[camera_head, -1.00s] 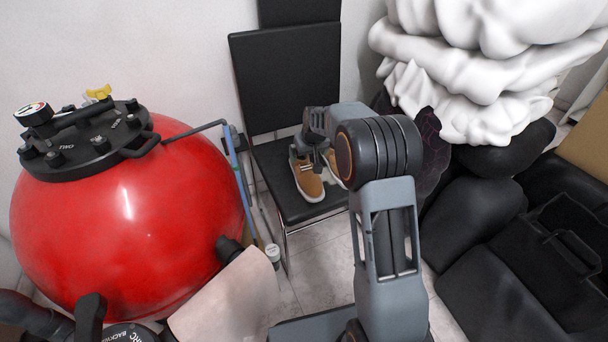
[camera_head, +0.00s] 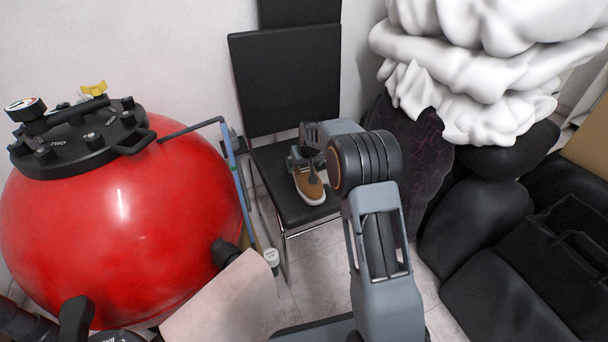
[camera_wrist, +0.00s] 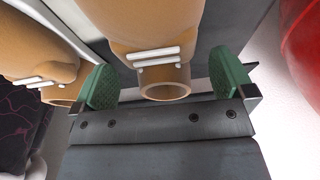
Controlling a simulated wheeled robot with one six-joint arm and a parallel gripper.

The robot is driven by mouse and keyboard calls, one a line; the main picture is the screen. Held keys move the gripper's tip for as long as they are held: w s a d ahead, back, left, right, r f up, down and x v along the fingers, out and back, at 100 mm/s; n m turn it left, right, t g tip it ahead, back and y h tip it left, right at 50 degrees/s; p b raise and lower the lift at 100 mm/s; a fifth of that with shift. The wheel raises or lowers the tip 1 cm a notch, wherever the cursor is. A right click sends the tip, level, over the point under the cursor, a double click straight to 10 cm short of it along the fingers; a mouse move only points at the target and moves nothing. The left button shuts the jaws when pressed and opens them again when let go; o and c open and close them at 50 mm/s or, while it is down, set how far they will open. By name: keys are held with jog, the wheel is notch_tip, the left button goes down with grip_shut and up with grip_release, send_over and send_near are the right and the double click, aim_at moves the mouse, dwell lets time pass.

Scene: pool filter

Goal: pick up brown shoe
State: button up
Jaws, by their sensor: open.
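A brown shoe (camera_head: 309,186) with a white sole and white lace bars lies on the seat of the black chair (camera_head: 271,172). My gripper (camera_head: 308,170) is over its rear part, partly hiding it. In the wrist view my gripper (camera_wrist: 167,84) is open, its green pads on either side of the heel opening of a brown shoe (camera_wrist: 158,40). A gap shows between each pad and the shoe. A second brown shoe (camera_wrist: 38,50) shows at the left of the wrist view, close to the left pad; in the head view my arm hides it.
A large red filter tank (camera_head: 120,220) stands left of the chair, with a blue pole (camera_head: 231,160) between them. A dark bag-like pile topped with white folds (camera_head: 470,70) stands to the right. The chair's black backrest (camera_head: 288,80) rises behind the seat.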

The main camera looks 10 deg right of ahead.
jog(key=shift+c, duration=0.5)
jog(key=c, duration=1)
jog(key=shift+c, duration=0.2)
